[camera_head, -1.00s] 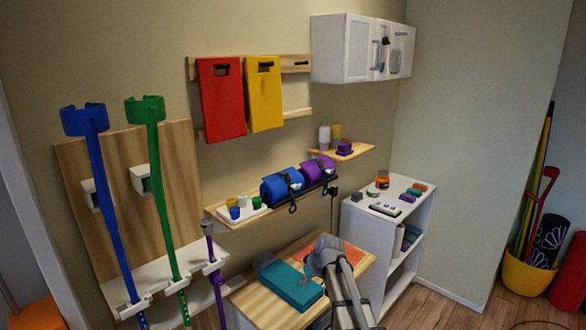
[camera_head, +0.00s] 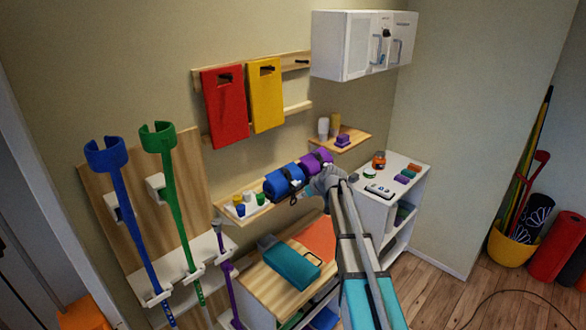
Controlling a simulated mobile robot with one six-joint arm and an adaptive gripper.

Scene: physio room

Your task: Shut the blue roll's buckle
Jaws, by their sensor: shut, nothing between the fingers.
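The blue roll (camera_head: 280,184) lies on the wooden wall shelf (camera_head: 236,218), with a dark strap around it. A black strap end or buckle (camera_head: 293,197) hangs at its front right; whether it is fastened is too small to tell. The purple roll (camera_head: 314,160) lies just right of it. My gripper (camera_head: 318,182) is at the shelf's front edge, just right of the blue roll and in front of the purple roll. It is shut and empty. My grey wrist hides the shelf's right end and part of the purple roll.
A white tray with small coloured cups (camera_head: 241,206) stands left of the blue roll. Below is a wooden-topped unit (camera_head: 262,285) with a teal bag (camera_head: 290,265). A small shelf (camera_head: 352,138) and a white cabinet (camera_head: 420,185) are at the right. Crutches (camera_head: 128,215) hang at the left.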

